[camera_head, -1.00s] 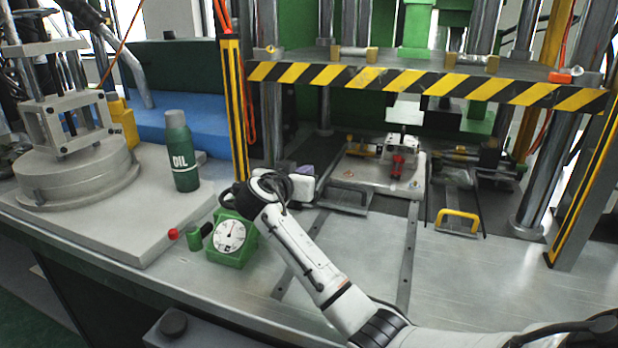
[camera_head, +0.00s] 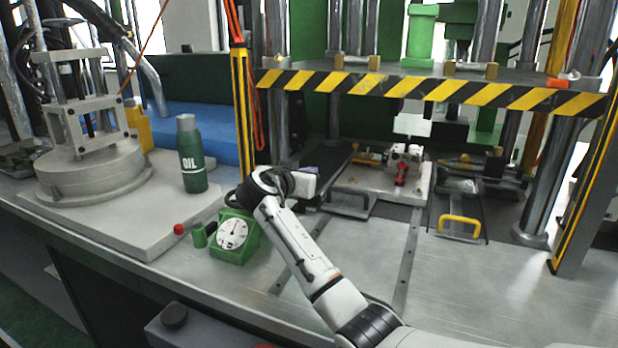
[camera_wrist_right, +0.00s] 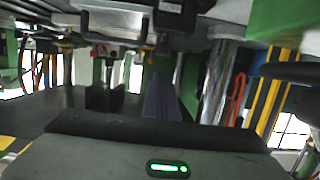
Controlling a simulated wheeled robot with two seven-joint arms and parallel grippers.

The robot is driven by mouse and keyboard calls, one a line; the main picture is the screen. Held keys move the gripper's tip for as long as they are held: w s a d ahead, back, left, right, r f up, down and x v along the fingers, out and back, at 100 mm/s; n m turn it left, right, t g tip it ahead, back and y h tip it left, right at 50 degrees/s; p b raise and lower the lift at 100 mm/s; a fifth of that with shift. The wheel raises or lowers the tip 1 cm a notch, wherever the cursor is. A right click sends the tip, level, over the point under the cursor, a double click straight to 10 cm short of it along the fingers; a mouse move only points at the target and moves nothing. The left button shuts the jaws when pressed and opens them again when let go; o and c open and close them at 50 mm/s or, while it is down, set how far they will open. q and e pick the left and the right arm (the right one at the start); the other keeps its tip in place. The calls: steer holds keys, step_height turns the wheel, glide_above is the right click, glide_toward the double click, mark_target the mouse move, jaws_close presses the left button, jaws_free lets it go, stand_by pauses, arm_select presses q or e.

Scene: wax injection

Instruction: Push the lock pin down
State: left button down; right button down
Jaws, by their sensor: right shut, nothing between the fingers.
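A small red part (camera_head: 402,174), which may be the lock pin, stands on the pale mould plate (camera_head: 365,186) inside the press. It is too small to tell whether it is up or down. My right gripper (camera_head: 310,173) is at the press's left front, left of the mould plate and apart from the red part. Its fingers are mostly hidden behind the wrist in the head view. The right wrist view shows purple-grey fingers (camera_wrist_right: 161,98) shut with nothing between them; the red part cannot be made out clearly there. My left gripper is not in view.
A black-and-yellow striped press plate (camera_head: 420,88) hangs above the mould. A yellow handle (camera_head: 459,223) lies at right. A green gauge (camera_head: 234,237) and an oil bottle (camera_head: 192,160) stand at left. The front right table surface is clear.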

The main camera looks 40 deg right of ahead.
steer(key=r+v, duration=0.1)
steer(key=v, duration=0.9)
steer(key=shift+r+b, duration=0.4)
steer(key=shift+b, duration=0.05)
steer(key=shift+s, duration=0.1)
